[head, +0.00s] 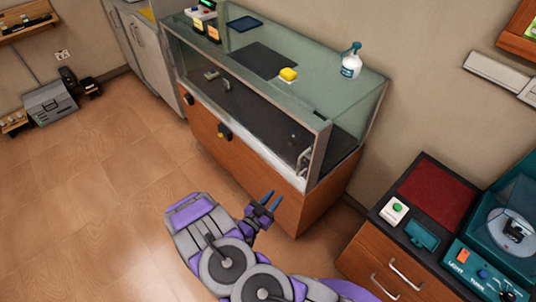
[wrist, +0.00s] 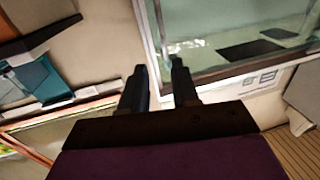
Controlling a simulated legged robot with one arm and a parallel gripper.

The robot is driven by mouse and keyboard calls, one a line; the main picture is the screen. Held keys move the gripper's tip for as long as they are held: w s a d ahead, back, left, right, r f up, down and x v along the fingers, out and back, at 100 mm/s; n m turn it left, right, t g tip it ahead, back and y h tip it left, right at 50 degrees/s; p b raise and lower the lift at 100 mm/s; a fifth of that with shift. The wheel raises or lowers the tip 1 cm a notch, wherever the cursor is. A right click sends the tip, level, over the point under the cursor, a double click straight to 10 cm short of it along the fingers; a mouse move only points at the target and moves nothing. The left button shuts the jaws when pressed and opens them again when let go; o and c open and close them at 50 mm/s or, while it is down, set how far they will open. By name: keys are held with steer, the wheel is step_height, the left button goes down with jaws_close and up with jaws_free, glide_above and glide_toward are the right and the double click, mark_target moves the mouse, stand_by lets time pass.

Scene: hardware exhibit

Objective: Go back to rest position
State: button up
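My gripper (head: 267,203) is in front of the glass display case (head: 250,150), near its right lower front, in the head view. Its two dark fingers stand apart with nothing between them. In the wrist view my gripper (wrist: 160,82) also shows open and empty, with the glass case (wrist: 235,60) beyond it on the right. My purple and grey arm is folded in the lower middle of the head view.
A wooden cabinet (head: 385,255) with a green button box (head: 393,210) and a teal machine (head: 500,235) is at right. Open tiled floor (head: 80,200) lies at left.

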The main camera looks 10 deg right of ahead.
steer(key=w+a+r+g+y, duration=0.1)
steer(key=w+a+g+y, duration=0.1)
steer(key=w+a+y, duration=0.3)
steer(key=w+a+r+g+y, duration=0.15)
steer(key=a+y, duration=0.25)
steer(key=a, duration=0.4)
steer(key=s+a+r+n+g+y, duration=0.2)
steer(key=a+r+y, duration=0.15)
steer(key=r, duration=0.45)
steer(key=s+a+r+n+g+y, duration=0.2)
steer(key=r+y, duration=0.2)
steer(key=r, duration=0.4)
steer(key=s+d+r+n+g, duration=0.3)
steer(key=s+d+r, duration=0.5)
steer(key=s+r, duration=0.25)
steer(key=s+d+r+g+h, duration=0.2)
steer(key=s+d, duration=0.7)
steer(key=s, duration=0.3)
steer(key=s+d+r+n+g+h, duration=0.1)
steer(key=s+d+r+g+h, duration=0.1)
steer(key=s+d, duration=0.6)
steer(key=s+r, duration=0.1)
steer(key=s, duration=0.3)
steer(key=shift+d+n, duration=0.3)
steer(key=shift+d, duration=0.05)
steer(key=shift+w+f+g, duration=0.1)
steer(key=shift+g, duration=0.15)
